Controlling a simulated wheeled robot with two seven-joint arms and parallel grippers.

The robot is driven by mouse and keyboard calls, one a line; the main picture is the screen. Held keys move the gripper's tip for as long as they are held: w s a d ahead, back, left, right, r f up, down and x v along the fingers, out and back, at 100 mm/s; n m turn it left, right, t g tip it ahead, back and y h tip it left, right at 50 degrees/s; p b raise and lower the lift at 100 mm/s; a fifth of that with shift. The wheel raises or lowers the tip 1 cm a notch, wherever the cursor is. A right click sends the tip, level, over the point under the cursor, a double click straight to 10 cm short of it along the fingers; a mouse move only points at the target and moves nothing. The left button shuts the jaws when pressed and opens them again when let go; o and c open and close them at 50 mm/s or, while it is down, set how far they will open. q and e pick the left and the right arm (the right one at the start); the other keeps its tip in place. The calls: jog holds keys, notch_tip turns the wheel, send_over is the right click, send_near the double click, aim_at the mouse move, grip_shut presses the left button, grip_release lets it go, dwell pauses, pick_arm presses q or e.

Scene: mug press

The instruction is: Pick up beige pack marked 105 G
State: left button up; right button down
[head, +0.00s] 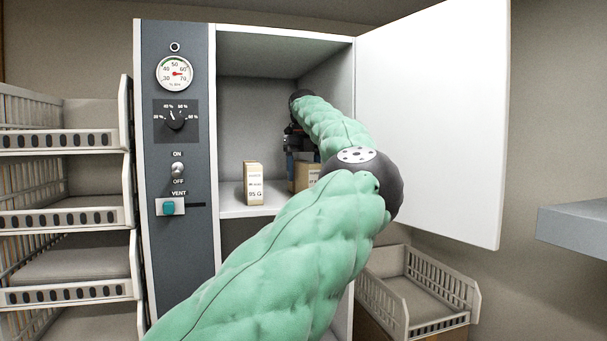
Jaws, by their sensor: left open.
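A small upright beige pack (253,183) stands on the shelf inside the open cabinet, near its left side. Its bottom print seems to end in "5 G", but the full number is too small to read surely. A second beige pack (305,176) stands to the right, partly hidden behind my left arm, its label not readable. My left gripper (291,158) is inside the cabinet, pointing down above or beside the second pack; it is open. The arm hides part of this area, so I cannot tell whether the fingers touch the pack. My right gripper is not in view.
The cabinet door (440,110) stands open at the right. A control panel (177,150) with dial, knob and switches flanks the left side. Wire trays (65,220) stack at far left; another tray (420,295) sits low at right. A grey ledge (575,228) juts in at far right.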

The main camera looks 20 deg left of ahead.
pick_arm(q)
jog(key=shift+f, duration=0.4)
jog(key=shift+w+a+f, duration=0.15)
jog(key=shift+a+f, duration=0.05)
jog(key=shift+f, duration=0.3)
jog(key=shift+d+r, duration=0.1)
jog(key=shift+d, duration=0.05)
jog(key=c, duration=1.3)
